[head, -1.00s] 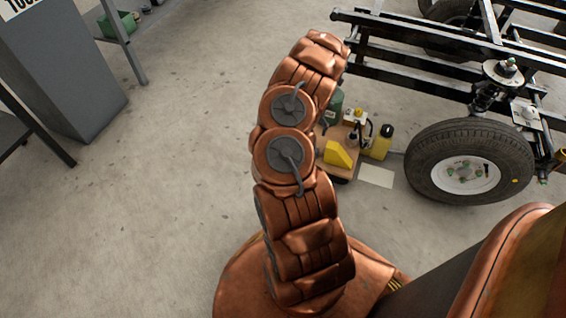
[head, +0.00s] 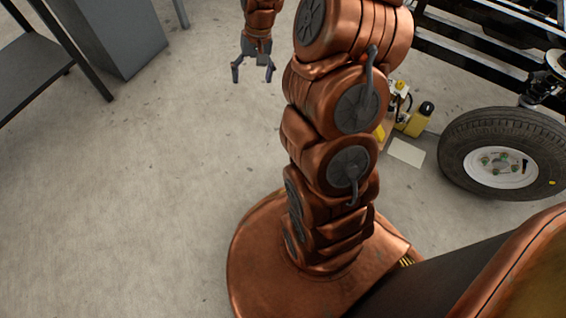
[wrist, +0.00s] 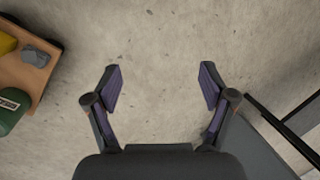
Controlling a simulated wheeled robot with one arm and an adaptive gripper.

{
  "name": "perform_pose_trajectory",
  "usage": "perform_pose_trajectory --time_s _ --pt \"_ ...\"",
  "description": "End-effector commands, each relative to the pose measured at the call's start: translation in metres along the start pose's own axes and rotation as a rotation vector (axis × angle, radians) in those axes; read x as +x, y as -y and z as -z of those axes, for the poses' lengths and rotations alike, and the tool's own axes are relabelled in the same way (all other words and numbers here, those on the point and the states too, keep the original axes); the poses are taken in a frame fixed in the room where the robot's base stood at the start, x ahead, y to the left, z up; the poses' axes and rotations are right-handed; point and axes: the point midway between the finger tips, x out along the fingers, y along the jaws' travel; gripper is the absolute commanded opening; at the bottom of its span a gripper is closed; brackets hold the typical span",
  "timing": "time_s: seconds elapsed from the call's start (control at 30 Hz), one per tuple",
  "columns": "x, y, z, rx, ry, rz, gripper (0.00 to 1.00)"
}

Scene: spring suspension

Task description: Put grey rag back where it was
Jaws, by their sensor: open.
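My gripper (head: 253,74) hangs over the bare floor at the top of the head view, fingers pointing down. In the wrist view my gripper (wrist: 160,72) is open, with only concrete between its fingers. A small grey lump (wrist: 36,54) lies on a wooden board (wrist: 32,82) at the left edge of the wrist view, apart from the fingers. It may be the grey rag, but I cannot be sure. In the head view my arm hides most of that board.
A yellow block (wrist: 6,43) and a green container (wrist: 10,108) are on the board. A yellow bottle (head: 419,121), a pale sheet (head: 407,152) and a wheel (head: 497,158) are at right. A grey cabinet (head: 112,38) stands upper left. The floor at left is clear.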

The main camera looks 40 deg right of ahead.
Motion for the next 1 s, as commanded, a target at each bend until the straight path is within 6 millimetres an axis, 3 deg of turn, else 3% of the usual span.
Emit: perform_pose_trajectory --time_s 0.2,0.43,0.8,1.0 --pt "-0.025 0.043 -0.074 -0.152 0.051 -0.045 0.82" --pt "-0.042 0.059 -0.155 -0.275 0.111 -0.114 0.82" --pt "-0.054 0.040 -0.280 -0.394 0.196 -0.233 0.82" --pt "-0.055 0.019 -0.327 -0.416 0.227 -0.277 0.82"
